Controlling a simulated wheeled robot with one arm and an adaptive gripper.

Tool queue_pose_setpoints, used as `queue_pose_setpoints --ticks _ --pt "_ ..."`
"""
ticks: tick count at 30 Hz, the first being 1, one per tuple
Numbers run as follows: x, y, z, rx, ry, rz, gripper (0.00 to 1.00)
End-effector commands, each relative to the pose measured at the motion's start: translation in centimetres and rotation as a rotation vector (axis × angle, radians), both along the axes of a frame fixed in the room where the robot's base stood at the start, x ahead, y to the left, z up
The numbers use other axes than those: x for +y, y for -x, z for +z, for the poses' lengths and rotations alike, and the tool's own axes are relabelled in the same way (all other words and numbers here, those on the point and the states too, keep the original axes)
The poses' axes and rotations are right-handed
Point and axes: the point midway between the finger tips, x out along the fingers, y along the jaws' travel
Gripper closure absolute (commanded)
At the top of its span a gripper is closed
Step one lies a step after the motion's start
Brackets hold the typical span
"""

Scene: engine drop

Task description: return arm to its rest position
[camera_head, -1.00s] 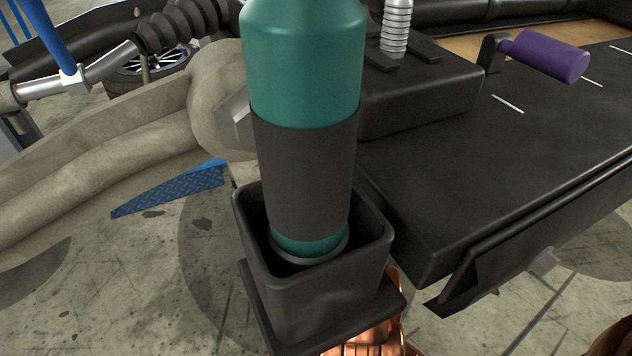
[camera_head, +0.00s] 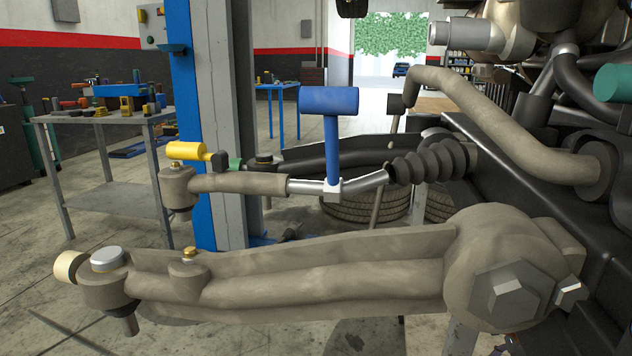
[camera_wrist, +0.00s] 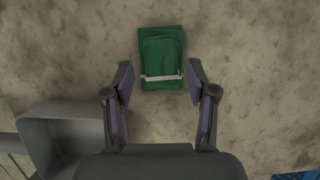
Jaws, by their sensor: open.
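In the wrist view my gripper (camera_wrist: 160,95) is open and empty. Its two fingers are spread apart above the concrete floor. A green folded item (camera_wrist: 162,58) with a pale strip across it shows beyond the fingertips, between them in the picture. I cannot tell how far below the fingers it is. My gripper and arm do not show in the head view.
A grey open box (camera_wrist: 75,140) is at the lower left of the wrist view.

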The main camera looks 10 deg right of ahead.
Motion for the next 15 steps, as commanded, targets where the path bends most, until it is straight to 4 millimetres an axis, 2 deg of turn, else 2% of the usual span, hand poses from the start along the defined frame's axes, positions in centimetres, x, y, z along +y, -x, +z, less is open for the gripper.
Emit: queue_pose_setpoints --ticks 1,9,15 --pt "0.1 0.0 -0.8 0.000 0.000 -0.001 0.43" --pt "1.2 -0.5 -3.0 -0.003 0.001 -0.001 0.43" --pt "1.3 -0.6 -2.9 -0.003 0.001 0.000 0.43"
